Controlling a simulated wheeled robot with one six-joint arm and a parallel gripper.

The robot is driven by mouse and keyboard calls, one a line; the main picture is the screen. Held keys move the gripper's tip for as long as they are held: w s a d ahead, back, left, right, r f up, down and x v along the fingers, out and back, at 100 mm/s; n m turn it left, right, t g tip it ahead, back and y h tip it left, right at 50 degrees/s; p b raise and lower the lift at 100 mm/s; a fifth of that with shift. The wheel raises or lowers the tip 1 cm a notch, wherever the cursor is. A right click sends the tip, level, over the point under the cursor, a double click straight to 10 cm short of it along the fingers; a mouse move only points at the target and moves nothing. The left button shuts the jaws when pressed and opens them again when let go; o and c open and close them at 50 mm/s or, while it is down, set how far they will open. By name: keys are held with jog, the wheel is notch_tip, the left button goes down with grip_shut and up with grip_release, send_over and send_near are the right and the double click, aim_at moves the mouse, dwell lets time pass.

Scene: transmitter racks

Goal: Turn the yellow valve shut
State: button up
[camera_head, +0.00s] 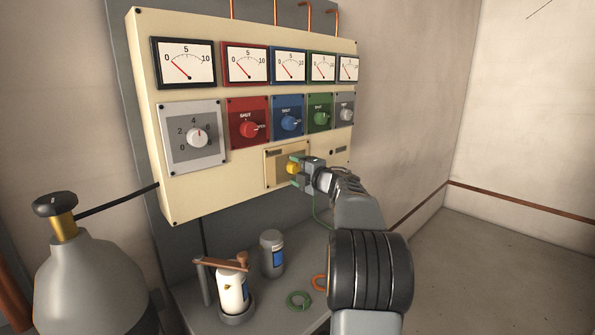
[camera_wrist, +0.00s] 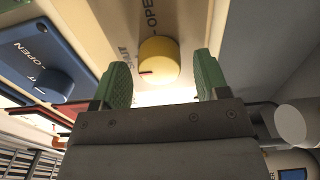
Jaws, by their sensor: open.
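The yellow valve (camera_head: 292,168) is a round knob on a cream plate (camera_head: 273,170) low on the wall panel. My gripper (camera_head: 301,172) is at the knob in the head view. In the wrist view its green fingers (camera_wrist: 163,80) are apart, one on each side of the lower part of the knob, with gaps visible. Nothing is held. In the head view the gripper hides part of the plate.
Red (camera_head: 249,130), blue (camera_head: 289,123) and green (camera_head: 319,118) valves sit just above, below several gauges. A shelf below holds a white canister (camera_head: 232,290), a grey canister (camera_head: 271,253) and a green ring (camera_head: 298,300). A gas cylinder (camera_head: 85,280) stands at left.

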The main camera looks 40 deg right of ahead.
jog(key=shift+s, duration=0.1)
jog(key=s+d+b, duration=0.1)
jog(key=s+d, duration=0.1)
jog(key=s, duration=1.1)
jog(key=shift+s, duration=0.25)
